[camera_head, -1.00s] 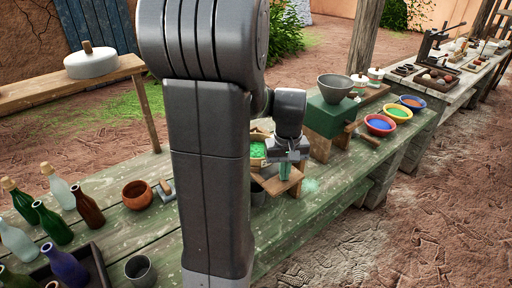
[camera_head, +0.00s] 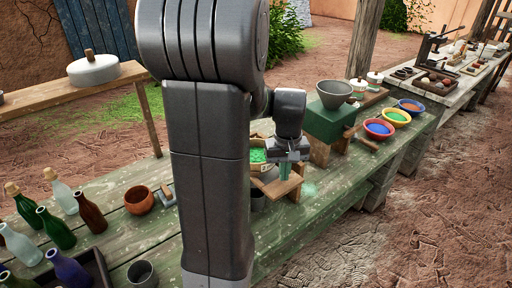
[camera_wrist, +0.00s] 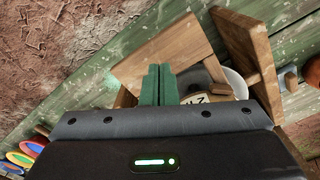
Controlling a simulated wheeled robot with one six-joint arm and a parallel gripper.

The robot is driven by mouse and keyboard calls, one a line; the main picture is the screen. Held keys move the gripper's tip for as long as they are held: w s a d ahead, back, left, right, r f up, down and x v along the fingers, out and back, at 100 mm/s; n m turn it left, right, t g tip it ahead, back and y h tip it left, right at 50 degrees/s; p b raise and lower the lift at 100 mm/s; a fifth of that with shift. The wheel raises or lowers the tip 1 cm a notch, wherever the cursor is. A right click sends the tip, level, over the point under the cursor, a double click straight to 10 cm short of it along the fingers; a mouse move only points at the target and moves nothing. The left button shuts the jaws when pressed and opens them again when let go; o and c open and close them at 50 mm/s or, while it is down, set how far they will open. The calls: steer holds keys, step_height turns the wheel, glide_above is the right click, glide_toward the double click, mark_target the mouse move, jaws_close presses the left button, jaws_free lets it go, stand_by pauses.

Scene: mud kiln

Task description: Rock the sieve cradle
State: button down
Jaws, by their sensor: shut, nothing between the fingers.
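My gripper (camera_head: 286,174) is shut and empty, pointing down at the cradle's boards. In the wrist view the green fingers (camera_wrist: 158,84) are together in front of a flat wooden board (camera_wrist: 166,53). An upright wooden board (camera_wrist: 246,52) stands to their right. Whether the fingertips touch the wood I cannot tell.
A grey bowl (camera_head: 334,93) stands on a green box (camera_head: 322,122) behind the gripper. Colour bowls (camera_head: 378,128) line the table to the right. Bottles (camera_head: 89,210), a brown bowl (camera_head: 139,200) and a grey cup (camera_head: 142,273) stand at left.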

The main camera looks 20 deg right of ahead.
stand_by(0.4)
step_height(320, 180, up, 5)
steer(key=p, duration=0.4)
steer(key=shift+f, duration=0.15)
